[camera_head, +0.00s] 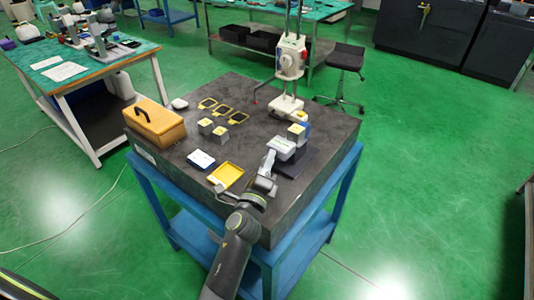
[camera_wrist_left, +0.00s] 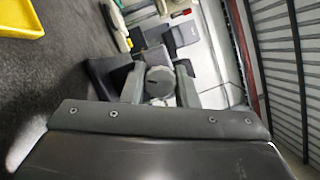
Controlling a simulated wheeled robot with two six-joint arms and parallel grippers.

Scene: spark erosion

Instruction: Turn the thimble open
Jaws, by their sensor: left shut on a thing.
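My left gripper (camera_head: 268,168) reaches in at the near edge of the dark stone table, below a grey-white measuring device on a dark stand (camera_head: 282,148). In the left wrist view the two grey fingers of my left gripper (camera_wrist_left: 160,88) stand on either side of a round grey knob, which looks like the thimble (camera_wrist_left: 159,78). The gripper is shut on it. The thimble's marks and how far it is turned are too small to read. In the head view the gripper largely hides the thimble. My right gripper is not in view.
On the stone table (camera_head: 330,135) are a yellow tray (camera_head: 226,175), a blue-and-white box (camera_head: 201,160), an orange case (camera_head: 155,124), small grey blocks (camera_head: 206,126) and black-yellow frames (camera_head: 222,112). A tall white column instrument (camera_head: 290,62) stands behind. The table's right side is mostly clear.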

